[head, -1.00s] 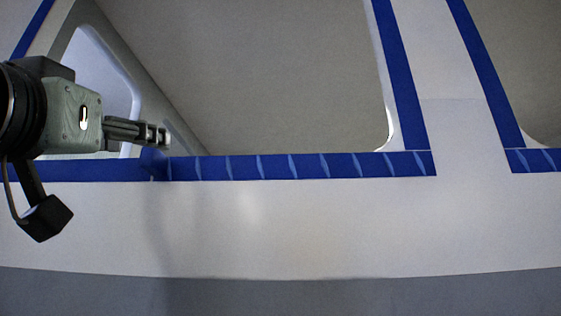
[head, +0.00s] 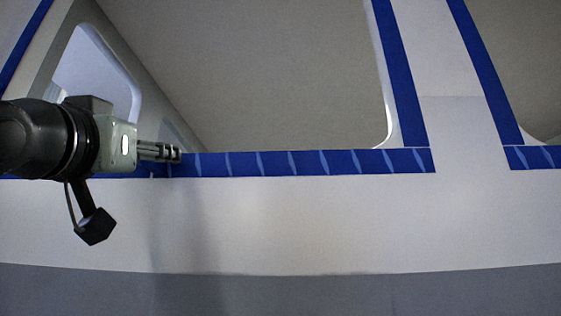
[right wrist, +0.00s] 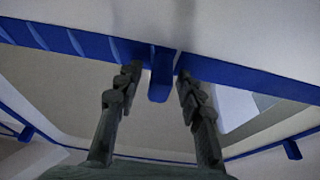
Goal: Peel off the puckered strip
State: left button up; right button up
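The puckered strip (head: 305,163) is blue tape along the lower edge of a window opening, with several pale slanted creases. It also shows at upper left in the right wrist view (right wrist: 85,43). A loose blue tab (right wrist: 161,78) hangs from the tape in the wrist view, between the fingertips of my right gripper (right wrist: 156,72). The fingers are apart, with gaps on both sides of the tab. In the head view this gripper (head: 178,154) is at the left end of the creases and largely hides the tab. My left gripper is not seen.
Plain blue tape runs up the opening's right side (head: 401,75). Another creased strip (head: 532,157) sits at far right. More blue tabs hang from other tape in the wrist view (right wrist: 292,149). The pale wall (head: 320,225) below the tape is clear.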

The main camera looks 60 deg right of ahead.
grip_shut()
jog(key=shift+a, duration=0.15)
